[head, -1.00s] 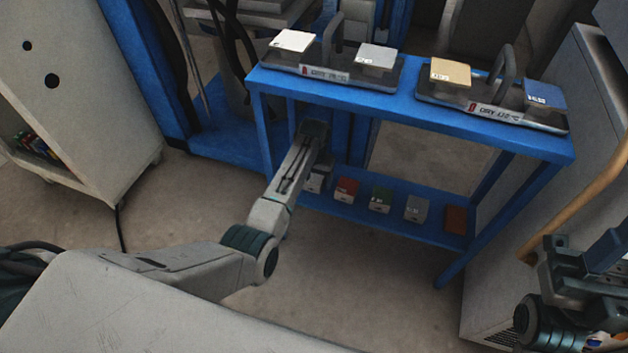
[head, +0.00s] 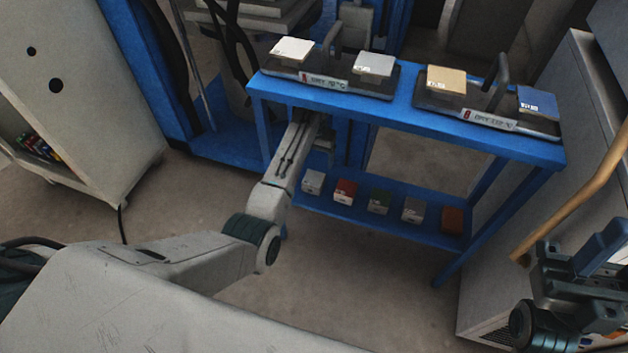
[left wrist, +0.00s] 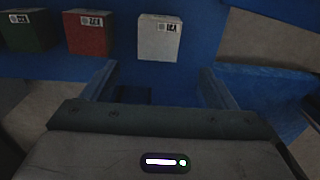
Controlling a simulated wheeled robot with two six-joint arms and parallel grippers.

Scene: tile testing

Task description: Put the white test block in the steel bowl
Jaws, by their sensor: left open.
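The white test block (head: 313,181) sits at the left end of the blue lower shelf, in a row of blocks. In the left wrist view the white block (left wrist: 159,37) stands ahead of the fingers, roughly centred between them and apart from them. My left gripper (left wrist: 157,88) is open and empty. In the head view it is mostly hidden under the upper shelf, behind the white block's end of the row. My right gripper (head: 592,262) is at the right edge; its jaw state is unclear. No steel bowl shows in any view.
The blue upper shelf (head: 405,107) carries two handled trays with tiles. A white cabinet (head: 75,90) stands left. Floor in front is clear.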

